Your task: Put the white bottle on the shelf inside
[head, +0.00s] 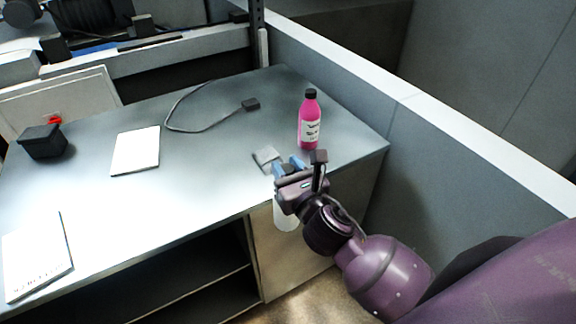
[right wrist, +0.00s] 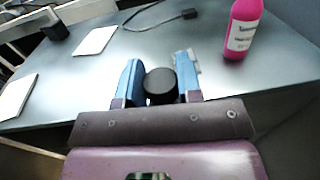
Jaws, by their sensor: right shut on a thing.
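The white bottle (head: 285,217) hangs below my right gripper (head: 290,167) at the front edge of the desk, in front of the cabinet's closed side panel. Its upper part is hidden by the gripper in the head view. In the right wrist view its black cap (right wrist: 160,84) sits between the two blue fingers of my right gripper (right wrist: 160,78), which is shut on the bottle. The shelf (head: 205,294) is inside the open compartment under the desk top, left of the bottle. My left gripper is not in view.
A pink bottle (head: 310,121) stands on the desk (head: 215,170) behind my gripper. A grey item (head: 266,157), a cable (head: 187,128), a white pad (head: 135,150), a paper (head: 37,257) and a black box (head: 42,142) lie there too. A partition (head: 420,125) runs along the right.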

